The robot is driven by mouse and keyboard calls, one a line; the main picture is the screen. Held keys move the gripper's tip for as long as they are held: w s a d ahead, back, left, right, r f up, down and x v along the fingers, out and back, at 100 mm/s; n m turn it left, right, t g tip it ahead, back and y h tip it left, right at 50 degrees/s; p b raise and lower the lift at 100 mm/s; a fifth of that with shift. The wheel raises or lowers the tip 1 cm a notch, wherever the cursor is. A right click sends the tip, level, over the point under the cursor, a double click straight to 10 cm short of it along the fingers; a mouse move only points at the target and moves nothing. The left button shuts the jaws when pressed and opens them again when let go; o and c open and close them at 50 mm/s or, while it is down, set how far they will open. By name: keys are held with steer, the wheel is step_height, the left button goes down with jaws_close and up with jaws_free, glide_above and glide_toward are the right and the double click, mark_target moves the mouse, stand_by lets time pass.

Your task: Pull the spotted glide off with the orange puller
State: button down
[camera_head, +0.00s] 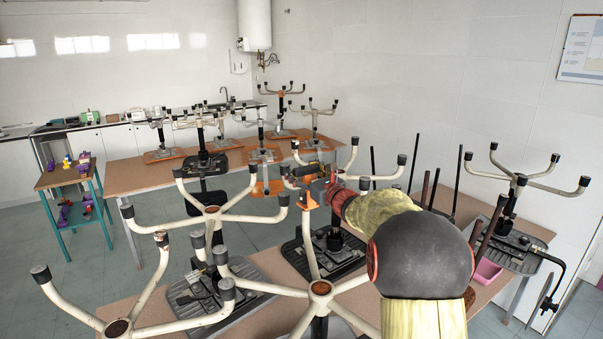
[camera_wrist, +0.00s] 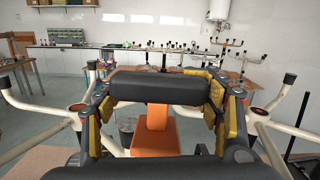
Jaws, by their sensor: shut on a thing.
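My gripper (camera_head: 312,188) is shut on the orange puller (camera_head: 307,200), high over the near table. In the wrist view the puller's orange body (camera_wrist: 154,138) shows between the two dark, yellow-padded fingers of my gripper (camera_wrist: 163,112). In the head view the puller is at the upper end of a cream chair leg (camera_head: 309,238). Whether it grips that leg's glide or is only in front of it I cannot tell; the leg's end is hidden. Other visible glides look plain black.
Upturned chair bases with raised cream legs crowd the near table (camera_head: 258,325), including a hub (camera_head: 212,210) left of my gripper. More stand on the back table (camera_head: 130,181). A teal-framed side stand (camera_head: 62,178) is at the left. Open floor (camera_head: 90,270) lies at the left.

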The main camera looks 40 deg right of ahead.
steer(key=shift+r+p, duration=0.45)
steer(key=shift+r, duration=0.75)
stand_by(0.3)
stand_by(0.6)
